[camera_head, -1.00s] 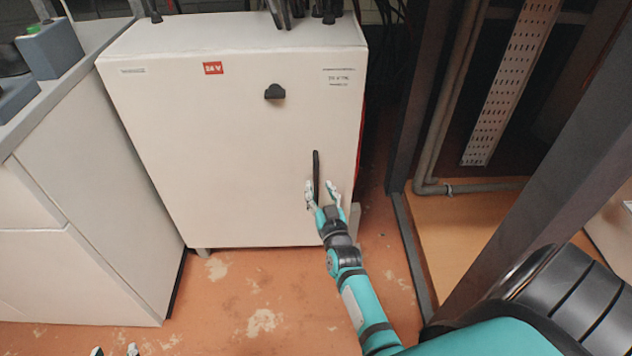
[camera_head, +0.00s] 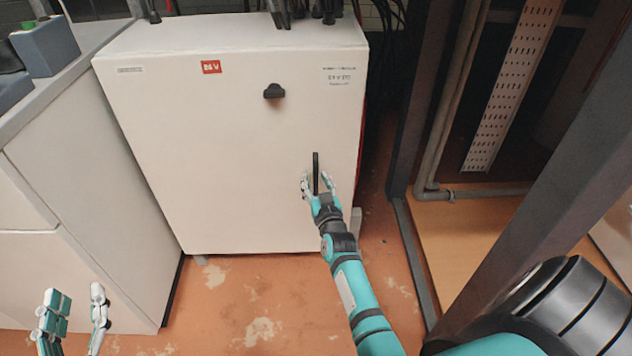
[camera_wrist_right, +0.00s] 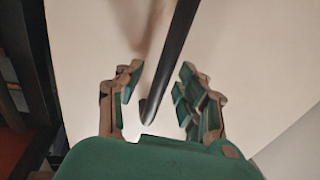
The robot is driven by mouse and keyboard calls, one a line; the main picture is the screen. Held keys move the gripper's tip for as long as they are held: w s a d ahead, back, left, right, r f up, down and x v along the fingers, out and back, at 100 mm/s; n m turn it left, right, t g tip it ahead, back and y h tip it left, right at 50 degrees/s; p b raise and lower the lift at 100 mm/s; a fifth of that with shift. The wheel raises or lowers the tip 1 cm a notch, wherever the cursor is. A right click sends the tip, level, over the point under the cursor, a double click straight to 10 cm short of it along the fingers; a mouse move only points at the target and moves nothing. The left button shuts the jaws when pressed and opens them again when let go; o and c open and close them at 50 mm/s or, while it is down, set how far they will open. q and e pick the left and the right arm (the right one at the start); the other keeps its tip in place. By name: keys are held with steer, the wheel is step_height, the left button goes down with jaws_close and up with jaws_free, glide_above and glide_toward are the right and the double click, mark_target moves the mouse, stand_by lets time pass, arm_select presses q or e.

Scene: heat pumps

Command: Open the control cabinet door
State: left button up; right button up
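The control cabinet (camera_head: 230,150) is a white box with a closed front door. A black vertical bar handle (camera_head: 316,172) sits on the door's right side, and a black knob (camera_head: 274,91) sits higher up. My right gripper (camera_head: 317,182) is at the lower part of the handle, fingers apart on either side of it. In the right wrist view the dark handle (camera_wrist_right: 172,55) runs down between the open fingers (camera_wrist_right: 158,95); no finger visibly touches it. My left gripper (camera_head: 72,305) is open and empty at the lower left, away from the cabinet.
A grey-white counter unit (camera_head: 95,190) stands left of the cabinet. A dark metal frame (camera_head: 403,130) with pipes is close on the right. Cables (camera_head: 285,12) rise from the cabinet top. Orange worn floor (camera_head: 245,300) in front is clear.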

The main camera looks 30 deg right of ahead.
steer(key=shift+c, duration=0.5)
jaws_close()
steer(key=shift+s, duration=0.15)
